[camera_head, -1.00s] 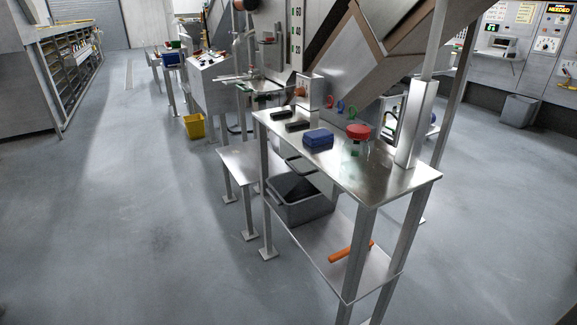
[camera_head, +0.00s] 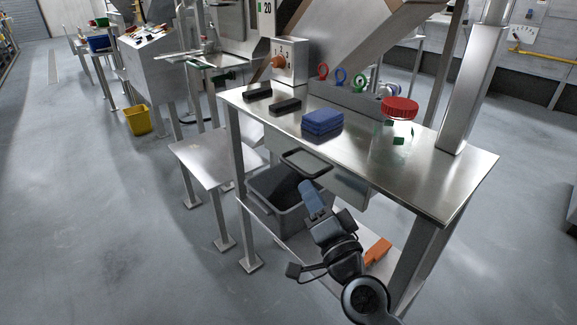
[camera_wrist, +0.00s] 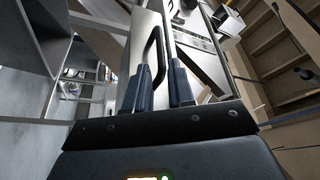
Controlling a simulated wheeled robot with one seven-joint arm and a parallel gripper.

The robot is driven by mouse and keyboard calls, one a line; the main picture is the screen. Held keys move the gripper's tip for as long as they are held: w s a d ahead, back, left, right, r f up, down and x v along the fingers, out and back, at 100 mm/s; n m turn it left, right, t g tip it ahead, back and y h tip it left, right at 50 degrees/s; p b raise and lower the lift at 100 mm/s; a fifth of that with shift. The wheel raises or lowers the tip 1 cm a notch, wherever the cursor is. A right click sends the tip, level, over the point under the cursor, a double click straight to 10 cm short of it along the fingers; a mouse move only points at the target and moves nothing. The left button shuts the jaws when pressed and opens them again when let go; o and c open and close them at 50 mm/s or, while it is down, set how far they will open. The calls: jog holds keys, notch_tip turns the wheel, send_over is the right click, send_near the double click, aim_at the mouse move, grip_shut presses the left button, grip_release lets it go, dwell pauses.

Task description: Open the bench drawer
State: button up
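The bench drawer (camera_head: 345,187) is a grey metal front under the bench top; it looks shut. Its black bar handle (camera_head: 305,164) sticks out from the front. My gripper (camera_head: 309,187) is just below and in front of the handle in the head view. In the wrist view, my gripper (camera_wrist: 159,66) has its two dark fingers apart, with the handle (camera_wrist: 153,45) ahead of and seemingly between the fingertips. I cannot tell whether either finger touches it. The drawer's inside is hidden.
The steel bench top (camera_head: 440,170) carries a blue block (camera_head: 322,123), a red-lidded jar (camera_head: 398,120) and black blocks (camera_head: 285,106). A grey bin (camera_head: 280,195) and an orange object (camera_head: 377,252) are on the lower shelf. A low side table (camera_head: 205,155) stands left. The floor in front is clear.

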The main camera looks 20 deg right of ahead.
aim_at(298, 170)
jog(key=p+x, duration=0.1)
jog(key=x, duration=0.6)
jog(key=shift+w+r, duration=0.1)
jog(key=shift+w, duration=0.2)
grip_shut()
